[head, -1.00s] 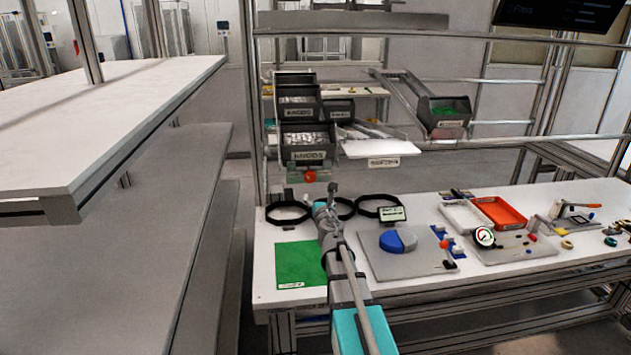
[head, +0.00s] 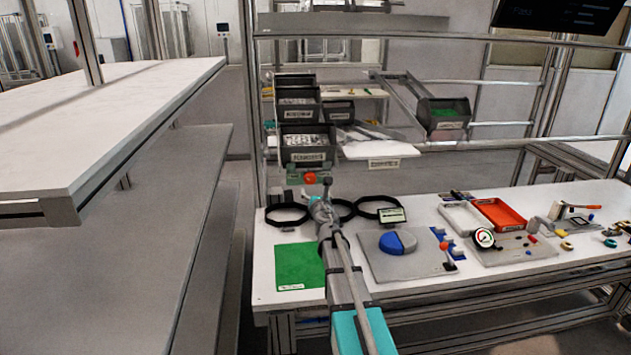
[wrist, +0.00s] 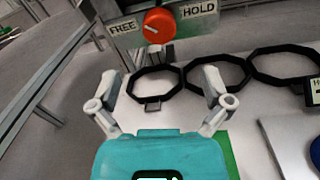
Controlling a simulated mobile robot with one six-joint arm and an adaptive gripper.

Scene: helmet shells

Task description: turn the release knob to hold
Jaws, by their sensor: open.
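The release knob (wrist: 160,22) is round and orange-red. In the head view the knob (head: 310,178) is small, below the grey bins. My gripper (wrist: 162,88) is open and empty, its two fingers spread below the knob and apart from it. In the head view my gripper (head: 324,192) is just below and right of the knob.
Black rings (wrist: 155,83) lie on the white bench beneath my gripper. A green mat (head: 300,266) and a grey board with a blue disc (head: 398,242) flank my arm. Grey bins (head: 306,146) stand above the knob. Metal rails run beside it.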

